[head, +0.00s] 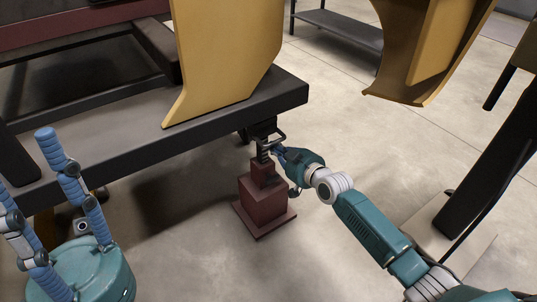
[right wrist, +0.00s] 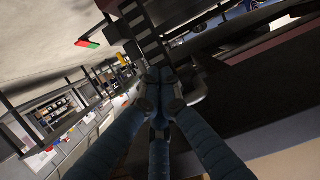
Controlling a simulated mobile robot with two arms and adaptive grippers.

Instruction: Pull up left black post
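The left black post (head: 264,136) is a short dark ribbed post with a handle-like loop, standing on a dark red stepped block (head: 264,200) under the corner of the black platform. In the right wrist view the ribbed black post (right wrist: 146,32) runs down to my fingertips. My right gripper (head: 277,152) reaches in from the right at post height. Its blue fingers converge (right wrist: 158,85) and look closed around the post's end, which they hide. My left gripper (head: 40,175) is at the lower left, fingers spread and empty, away from the post.
The black platform (head: 110,128) carries a yellow panel (head: 225,50) and overhangs the post. Another yellow panel (head: 428,45) hangs at upper right. A thick black leg (head: 487,165) stands on a pale base plate at the right. The concrete floor between is mostly clear.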

